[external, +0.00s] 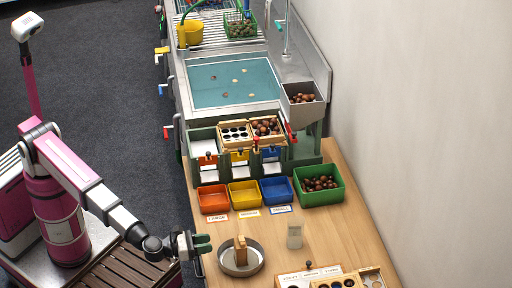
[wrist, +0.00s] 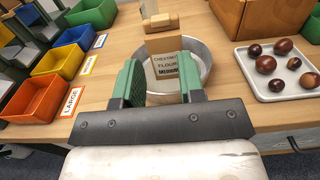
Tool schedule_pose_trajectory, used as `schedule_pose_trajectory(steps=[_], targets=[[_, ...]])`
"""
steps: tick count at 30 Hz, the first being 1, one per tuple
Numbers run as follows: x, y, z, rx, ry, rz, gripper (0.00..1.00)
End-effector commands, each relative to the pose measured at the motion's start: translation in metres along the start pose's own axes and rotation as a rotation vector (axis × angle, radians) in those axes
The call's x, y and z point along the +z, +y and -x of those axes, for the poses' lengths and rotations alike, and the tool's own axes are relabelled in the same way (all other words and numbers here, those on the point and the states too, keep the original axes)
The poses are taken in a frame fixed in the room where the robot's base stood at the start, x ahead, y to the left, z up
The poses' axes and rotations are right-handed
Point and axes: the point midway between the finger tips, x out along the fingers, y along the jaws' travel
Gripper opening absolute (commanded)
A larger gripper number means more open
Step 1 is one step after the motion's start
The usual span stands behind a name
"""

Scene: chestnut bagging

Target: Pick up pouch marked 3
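A brown paper pouch (external: 240,250) stands upright in a round metal pan (external: 222,262) on the wooden bench. In the wrist view the pouch (wrist: 165,68) has a label reading "CHESTNUT FLOUR MEDIUM"; I see no 3 on it. The pan (wrist: 204,66) also shows there around its base. My gripper (external: 208,242) is just left of the pan in the external view. In the wrist view my gripper (wrist: 161,75) has its green fingers apart, with the pouch framed between them and farther off. The gripper is open and empty.
Orange (external: 213,199), yellow (external: 244,194) and blue (external: 276,190) bins stand behind with labels in front. A green chestnut bin (external: 341,187) is to their right. A small pale block (external: 295,236) stands right of the pan. A white tray (wrist: 247,84) holds several chestnuts.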

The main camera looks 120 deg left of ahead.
Motion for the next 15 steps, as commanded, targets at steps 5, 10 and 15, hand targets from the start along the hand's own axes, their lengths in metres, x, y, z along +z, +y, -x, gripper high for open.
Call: schedule_pose_trajectory(steps=[5, 10, 15], targets=[[0.023, 0.0, 0.0, 0.0, -0.001, 0.003, 0.36], [0.068, 0.0, 0.0, 0.0, -0.002, 0.004, 0.36], [0.105, 0.0, 0.0, 0.0, -0.002, 0.003, 0.36]])
